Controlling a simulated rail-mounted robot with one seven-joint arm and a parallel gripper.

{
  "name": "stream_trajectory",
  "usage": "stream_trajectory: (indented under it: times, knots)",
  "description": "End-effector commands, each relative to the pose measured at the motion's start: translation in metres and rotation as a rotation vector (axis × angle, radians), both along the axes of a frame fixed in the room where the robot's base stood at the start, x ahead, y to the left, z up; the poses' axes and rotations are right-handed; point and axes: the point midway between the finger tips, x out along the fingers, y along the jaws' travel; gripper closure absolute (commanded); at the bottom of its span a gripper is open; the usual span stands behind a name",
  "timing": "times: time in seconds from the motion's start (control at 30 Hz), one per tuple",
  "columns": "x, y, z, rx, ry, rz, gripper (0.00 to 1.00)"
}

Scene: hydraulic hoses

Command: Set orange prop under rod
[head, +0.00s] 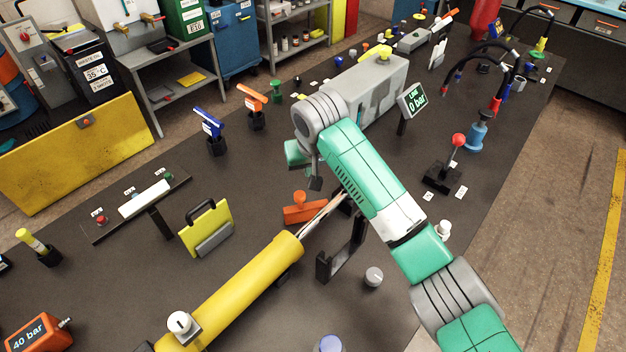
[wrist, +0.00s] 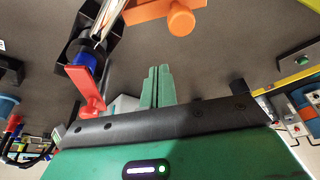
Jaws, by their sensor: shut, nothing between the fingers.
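The orange prop (head: 300,208) lies on the dark bench beside the bare silver rod (head: 320,215) of the yellow cylinder (head: 235,290). Its near end comes close to the rod; I cannot tell whether it reaches beneath it. In the wrist view the prop (wrist: 150,10), with its round orange knob (wrist: 181,22), is at the top edge, partly cut off. The rod (wrist: 103,22) runs to its left into a black bracket. My gripper (wrist: 158,72) is shut and empty, apart from the prop. In the head view my wrist largely hides it.
A black U-shaped stand (head: 342,252) is right of the rod. A grey block (head: 375,90) and a "0 bar" display (head: 412,100) are behind my arm. A yellow clipboard-like plate (head: 207,228) stands left of the prop. A red-handled item (wrist: 88,92) is left of my fingers.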

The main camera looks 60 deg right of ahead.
Motion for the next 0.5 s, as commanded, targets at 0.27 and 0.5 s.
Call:
stream_trajectory:
  times: [0.27, 0.5]
  knots:
    - [0.012, -0.015, -0.059, -0.001, 0.001, 0.001, 1.0]
    - [0.003, -0.005, -0.074, -0.001, -0.002, 0.003, 1.0]
